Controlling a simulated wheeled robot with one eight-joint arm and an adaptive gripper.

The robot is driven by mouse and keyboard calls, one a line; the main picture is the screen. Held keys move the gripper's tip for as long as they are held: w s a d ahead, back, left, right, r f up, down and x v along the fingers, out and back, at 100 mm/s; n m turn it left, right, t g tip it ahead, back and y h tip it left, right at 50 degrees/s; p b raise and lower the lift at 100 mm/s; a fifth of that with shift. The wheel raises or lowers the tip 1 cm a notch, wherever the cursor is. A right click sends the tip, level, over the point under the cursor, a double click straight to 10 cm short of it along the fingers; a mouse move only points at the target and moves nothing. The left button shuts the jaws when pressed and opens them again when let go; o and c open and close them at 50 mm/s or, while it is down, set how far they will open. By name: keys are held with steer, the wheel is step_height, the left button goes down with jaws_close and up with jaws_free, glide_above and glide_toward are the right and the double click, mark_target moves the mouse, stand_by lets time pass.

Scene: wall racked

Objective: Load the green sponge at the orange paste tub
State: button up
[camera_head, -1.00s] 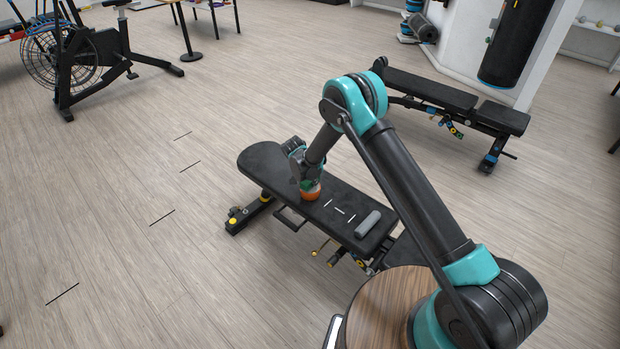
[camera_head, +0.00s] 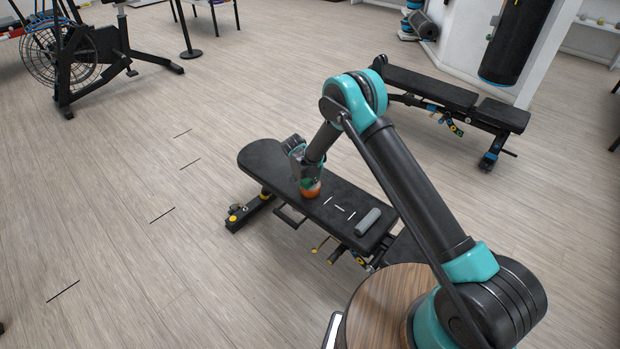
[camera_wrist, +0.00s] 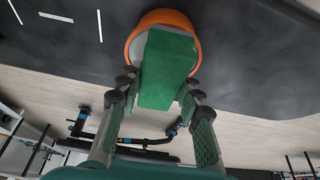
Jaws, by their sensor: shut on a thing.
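The green sponge (camera_wrist: 168,68) is a flat block held between the fingers of my gripper (camera_wrist: 158,84) in the wrist view. Its far end overlaps the mouth of the orange paste tub (camera_wrist: 192,24), which holds grey paste. I cannot tell how deep the sponge touches the paste. In the head view the orange tub (camera_head: 311,193) stands upright on the black padded bench, with my gripper (camera_head: 309,180) right above it. The sponge is mostly hidden there by the gripper.
The black bench (camera_head: 268,163) also bears white line marks (camera_head: 339,210) and a grey roller (camera_head: 368,221) to the right of the tub. A second bench (camera_head: 430,88) stands behind at the right. An exercise bike (camera_head: 85,55) is at the far left. The floor between is clear.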

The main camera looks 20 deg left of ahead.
steer(key=shift+f, duration=0.45)
stand_by(1.1)
steer(key=shift+r, duration=3.55)
